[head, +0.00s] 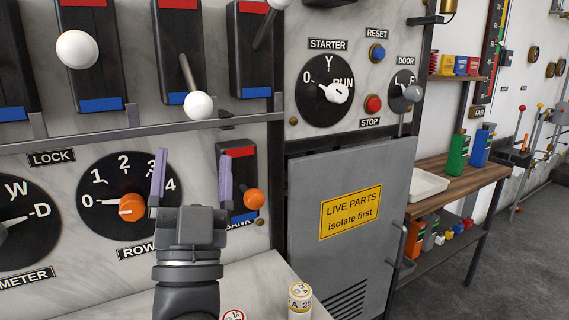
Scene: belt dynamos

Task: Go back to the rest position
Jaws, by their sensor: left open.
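My left gripper (191,182) is in the lower middle of the head view, its two pale purple fingers spread apart and pointing up at the panel. Nothing shows between the fingers. The ROW dial (111,179) with its orange knob (131,207) is just left of the fingers. A small lever with an orange ball (254,199) is just right of them. I cannot tell whether the fingers touch the panel. My right gripper is not in view.
Large levers with white balls (198,105) stick out above the gripper. A grey door marked LIVE PARTS (350,245) stands at right. A small cylinder (300,298) stands on a pale ledge (262,277) below. A wooden side table (455,182) holds bottles and a white tray (428,190).

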